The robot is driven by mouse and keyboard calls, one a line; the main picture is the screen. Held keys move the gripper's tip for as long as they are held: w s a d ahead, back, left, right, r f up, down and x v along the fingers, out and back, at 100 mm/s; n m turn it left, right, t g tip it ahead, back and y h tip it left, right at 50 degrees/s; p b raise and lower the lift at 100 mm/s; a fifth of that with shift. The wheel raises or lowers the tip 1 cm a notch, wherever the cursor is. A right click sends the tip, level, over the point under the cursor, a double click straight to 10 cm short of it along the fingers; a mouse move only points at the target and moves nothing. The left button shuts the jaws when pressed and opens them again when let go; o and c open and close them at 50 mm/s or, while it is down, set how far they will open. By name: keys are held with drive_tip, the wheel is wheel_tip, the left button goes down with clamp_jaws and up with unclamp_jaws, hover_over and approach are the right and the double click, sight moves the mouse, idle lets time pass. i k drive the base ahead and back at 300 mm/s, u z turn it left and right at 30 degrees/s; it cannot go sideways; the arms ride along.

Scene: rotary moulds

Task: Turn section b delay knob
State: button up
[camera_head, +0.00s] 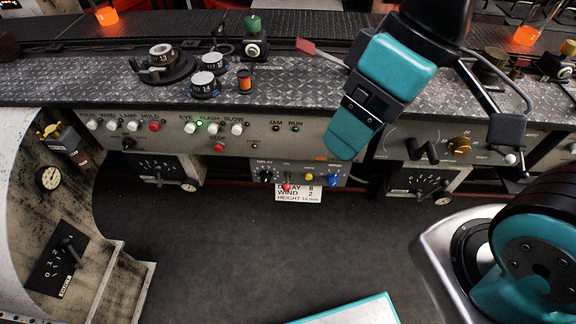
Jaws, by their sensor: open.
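The delay knob (266,176) is a small dark knob at the left of a small grey control box (300,174) hung under the desk's front edge, below the word DELAY. A blue wind knob (333,180) sits at the right of the same box. My gripper (343,142) is teal and black and reaches down from the upper right, in front of the desk front. Its tip is above and to the right of the delay knob, apart from it in the picture. It is open; the gap between the fingers is hard to see.
A card (298,193) under the box reads DELAY 8, WIND 2 and a height line. A red and a yellow button are on the box. Lever panels (160,168) (422,180) flank it. Above is a row of push buttons (210,127).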

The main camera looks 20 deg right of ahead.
sight(265, 175)
drive_tip(key=z, duration=2.25)
drive_tip(key=k, duration=1.4)
drive_tip(key=u, duration=2.05)
